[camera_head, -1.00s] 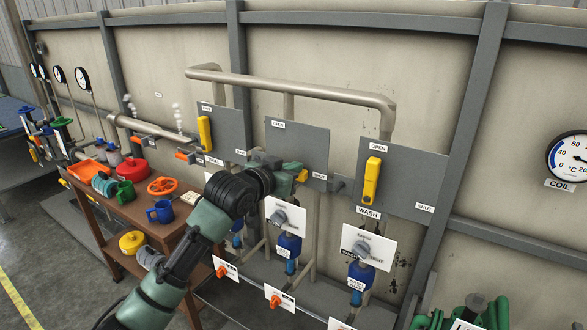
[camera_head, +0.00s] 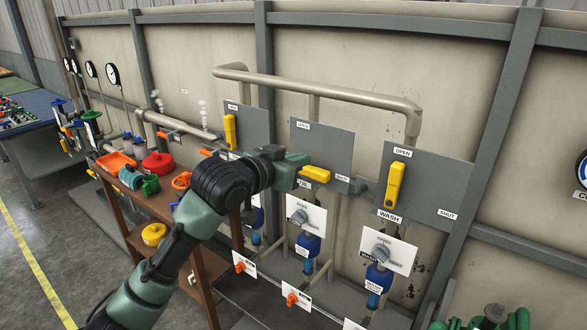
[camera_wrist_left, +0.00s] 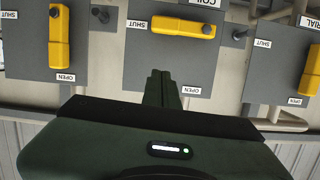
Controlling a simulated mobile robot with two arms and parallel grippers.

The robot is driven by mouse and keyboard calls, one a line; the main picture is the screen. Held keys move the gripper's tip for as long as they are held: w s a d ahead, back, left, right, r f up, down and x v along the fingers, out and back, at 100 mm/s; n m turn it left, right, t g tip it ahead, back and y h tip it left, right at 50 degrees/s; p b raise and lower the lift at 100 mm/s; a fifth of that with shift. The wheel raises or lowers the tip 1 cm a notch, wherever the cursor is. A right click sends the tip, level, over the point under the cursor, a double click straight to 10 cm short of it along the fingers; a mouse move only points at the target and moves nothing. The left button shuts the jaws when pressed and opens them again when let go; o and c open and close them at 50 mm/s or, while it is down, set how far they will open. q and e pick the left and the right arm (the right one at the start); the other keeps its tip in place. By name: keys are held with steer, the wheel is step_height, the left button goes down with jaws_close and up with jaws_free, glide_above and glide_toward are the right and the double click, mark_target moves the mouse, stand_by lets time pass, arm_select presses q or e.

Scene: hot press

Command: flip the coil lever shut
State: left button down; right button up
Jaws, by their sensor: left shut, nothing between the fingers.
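The coil lever (camera_head: 316,174) is a yellow handle on the grey middle panel (camera_head: 325,142). It lies horizontal, with its free end towards the SHUT label. The wrist view, upside down, also shows the coil lever (camera_wrist_left: 181,27) lying along the panel towards SHUT, beside the COIL label. My left gripper (camera_head: 297,170) is just left of the lever in the head view. Its fingers (camera_wrist_left: 160,77) are shut and empty, with a gap in the picture between tips and lever. Its body hides part of the middle panel's left side. My right gripper is not in view.
The yellow wash lever (camera_head: 396,186) stands upright towards OPEN on the right panel. Another yellow lever (camera_head: 230,132) stands upright on the left panel. A beige pipe (camera_head: 320,86) runs above. A brown bench (camera_head: 160,205) with coloured parts stands at left.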

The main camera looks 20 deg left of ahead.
arm_select(q)
steer(key=shift+v, duration=1.25)
steer(key=shift+w, duration=0.1)
